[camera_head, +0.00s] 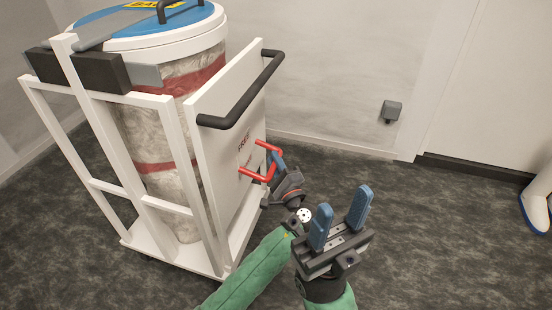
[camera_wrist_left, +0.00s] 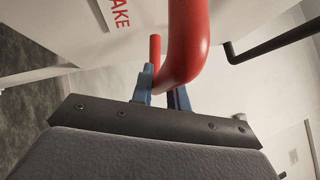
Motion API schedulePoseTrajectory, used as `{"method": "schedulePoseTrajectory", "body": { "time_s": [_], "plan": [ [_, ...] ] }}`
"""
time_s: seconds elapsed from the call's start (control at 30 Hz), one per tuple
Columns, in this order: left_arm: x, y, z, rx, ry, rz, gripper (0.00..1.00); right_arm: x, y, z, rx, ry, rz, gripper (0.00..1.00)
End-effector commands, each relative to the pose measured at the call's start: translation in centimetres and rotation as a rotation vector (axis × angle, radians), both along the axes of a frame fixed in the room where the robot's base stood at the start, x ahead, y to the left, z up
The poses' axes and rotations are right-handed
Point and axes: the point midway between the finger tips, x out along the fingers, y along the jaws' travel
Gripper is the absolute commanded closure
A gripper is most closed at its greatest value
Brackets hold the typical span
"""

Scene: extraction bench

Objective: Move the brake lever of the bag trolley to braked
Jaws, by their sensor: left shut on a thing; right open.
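The bag trolley (camera_head: 188,213) is a white frame on the left of the head view, holding a tall bag with a blue and white lid. Its red brake lever (camera_head: 256,176) sticks out from the white side panel, next to red lettering that reads FREE near the upper part. In the left wrist view the thick red lever (camera_wrist_left: 187,45) curves down between blue fingers, and letters ending in AKE show on the panel. My left gripper (camera_head: 276,160) is shut on the lever; its fingers are partly hidden. My right gripper (camera_head: 341,218) is open and empty, to the right of the lever.
A black push handle (camera_head: 245,100) runs along the panel top, above the lever. A small grey box (camera_head: 391,110) is on the back wall. A white object (camera_head: 538,200) stands at the right edge. The dark floor between is clear.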

Motion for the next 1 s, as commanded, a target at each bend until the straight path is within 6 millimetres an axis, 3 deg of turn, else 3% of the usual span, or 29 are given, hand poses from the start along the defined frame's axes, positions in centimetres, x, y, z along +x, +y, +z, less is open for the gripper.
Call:
{"method": "schedulePoseTrajectory", "body": {
  "time_s": [0.4, 0.87, 0.9, 1.0],
  "plan": [
    [0.2, 0.5, -1.6, 0.165, -0.051, -0.001, 1.0, 0.0, 0.2, -1.3, -0.016, 0.014, -0.005, 0.57],
    [0.2, 0.6, -1.7, 0.18, -0.056, 0.0, 1.0, 0.1, 0.3, -1.3, -0.02, 0.011, -0.006, 0.57],
    [0.2, 0.6, -1.7, 0.18, -0.055, 0.0, 0.82, 0.1, 0.3, -1.2, -0.021, 0.01, -0.006, 0.57],
    [0.2, 0.6, -1.7, 0.18, -0.055, 0.0, 0.62, 0.1, 0.3, -1.2, -0.021, 0.008, -0.006, 0.57]
  ]
}}
